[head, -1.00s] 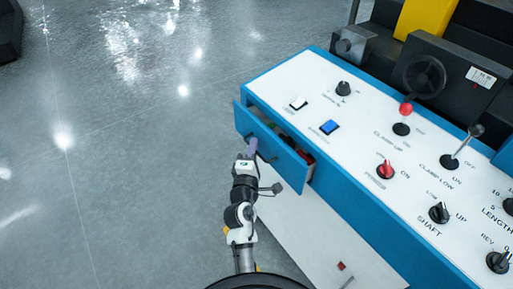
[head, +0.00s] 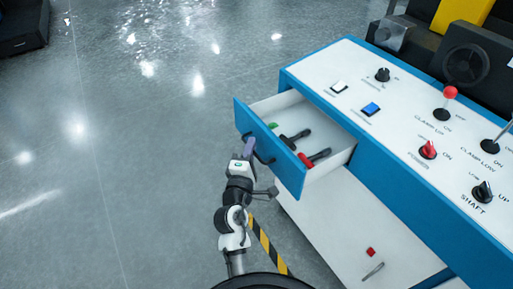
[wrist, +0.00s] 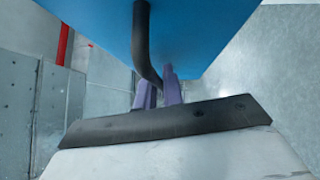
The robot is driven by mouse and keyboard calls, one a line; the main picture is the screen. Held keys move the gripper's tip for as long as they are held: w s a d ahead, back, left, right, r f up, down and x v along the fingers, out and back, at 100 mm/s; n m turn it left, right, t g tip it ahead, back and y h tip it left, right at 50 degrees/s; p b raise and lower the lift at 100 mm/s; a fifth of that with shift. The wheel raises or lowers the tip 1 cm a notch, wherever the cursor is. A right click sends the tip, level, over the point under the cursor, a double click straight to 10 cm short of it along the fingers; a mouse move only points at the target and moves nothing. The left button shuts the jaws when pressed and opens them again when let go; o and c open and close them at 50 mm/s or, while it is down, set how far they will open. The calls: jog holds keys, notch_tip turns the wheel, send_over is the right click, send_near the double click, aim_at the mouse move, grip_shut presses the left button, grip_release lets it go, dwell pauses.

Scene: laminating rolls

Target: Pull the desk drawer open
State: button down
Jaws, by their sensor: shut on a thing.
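The desk drawer (head: 268,147) has a blue front and stands well out of the desk (head: 330,103), with its white inside showing. Green, black and red-handled items lie in it. Its dark bar handle (head: 262,153) is on the outer face of the front. My gripper (head: 249,148) is at the handle, its purple fingers shut on it. In the wrist view the dark handle (wrist: 146,50) runs down from the blue front (wrist: 200,30) to the purple fingers (wrist: 159,90). The exact contact is partly hidden.
The white desk top carries switches, a blue button (head: 371,109), knobs and a red-topped lever (head: 449,93). A small red thing (head: 371,252) and a metal handle (head: 373,271) show on the white lower front. Open grey floor (head: 130,180) lies to the left.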

jog(key=shift+s+a, duration=0.2)
jog(key=shift+a, duration=0.15)
jog(key=c, duration=1.8)
grip_release()
